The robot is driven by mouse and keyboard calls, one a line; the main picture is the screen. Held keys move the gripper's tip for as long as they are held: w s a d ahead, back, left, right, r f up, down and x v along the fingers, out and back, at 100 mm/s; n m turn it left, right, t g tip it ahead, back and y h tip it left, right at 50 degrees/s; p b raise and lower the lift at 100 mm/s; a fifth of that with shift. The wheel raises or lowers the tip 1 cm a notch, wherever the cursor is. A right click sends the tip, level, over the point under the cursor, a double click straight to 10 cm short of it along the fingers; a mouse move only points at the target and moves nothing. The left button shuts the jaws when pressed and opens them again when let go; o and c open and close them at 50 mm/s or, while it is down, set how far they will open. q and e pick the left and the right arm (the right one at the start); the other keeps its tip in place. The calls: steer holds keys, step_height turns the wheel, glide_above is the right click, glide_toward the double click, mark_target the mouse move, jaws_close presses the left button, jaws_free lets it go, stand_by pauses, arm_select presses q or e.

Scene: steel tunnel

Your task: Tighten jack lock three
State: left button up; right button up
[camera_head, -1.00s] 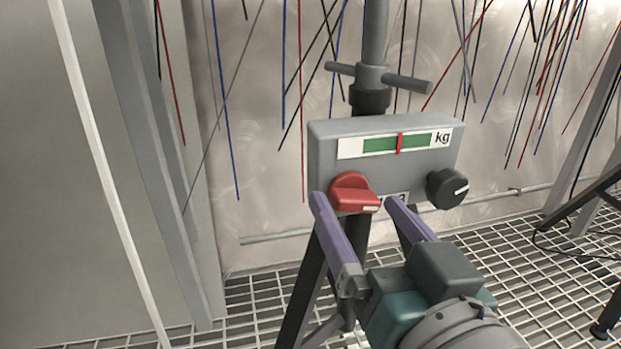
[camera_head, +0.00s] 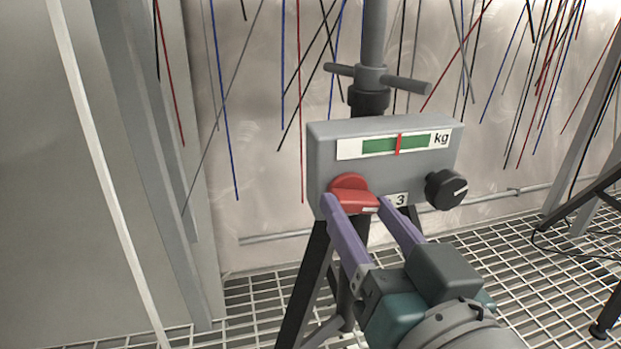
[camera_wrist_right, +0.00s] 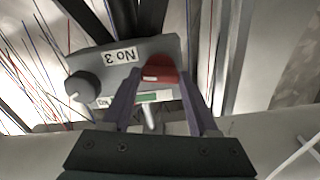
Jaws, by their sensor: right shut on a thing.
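A grey jack box (camera_head: 330,165), marked 3, carries a green gauge (camera_head: 395,144) with a red needle near its middle and "kg" beside it. A red lock knob (camera_head: 352,194) sits on its front left, its handle lying roughly level. My right gripper (camera_head: 354,204) is shut on the red knob, one purple finger at each end of the handle. In the right wrist view the red knob (camera_wrist_right: 160,70) shows at the fingertips, beside an upside-down "No 3" label (camera_wrist_right: 118,56). A black knob (camera_head: 447,189) with a white line is on the right. My left gripper is not seen.
A grey jack post (camera_head: 375,40) with a crossbar handle (camera_head: 405,83) rises above the box. Dark tripod legs (camera_head: 304,285) stand on the grating floor (camera_head: 250,300). A pale panel and a white pole (camera_head: 98,180) are at the left. Coloured wires hang along the back wall.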

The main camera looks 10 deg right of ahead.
steer(key=shift+m, duration=0.3)
steer(key=m+p, duration=0.1)
steer(key=m, duration=0.2)
steer(key=shift+r+p, duration=0.1)
steer(key=shift+p, duration=0.2)
steer(key=m, duration=0.3)
steer(key=shift+m+p, duration=0.3)
steer(key=shift+p, duration=0.1)
steer(key=m, duration=0.3)
steer(key=shift+m, duration=0.3)
steer(key=m, duration=0.4)
steer(key=o, duration=1.4)
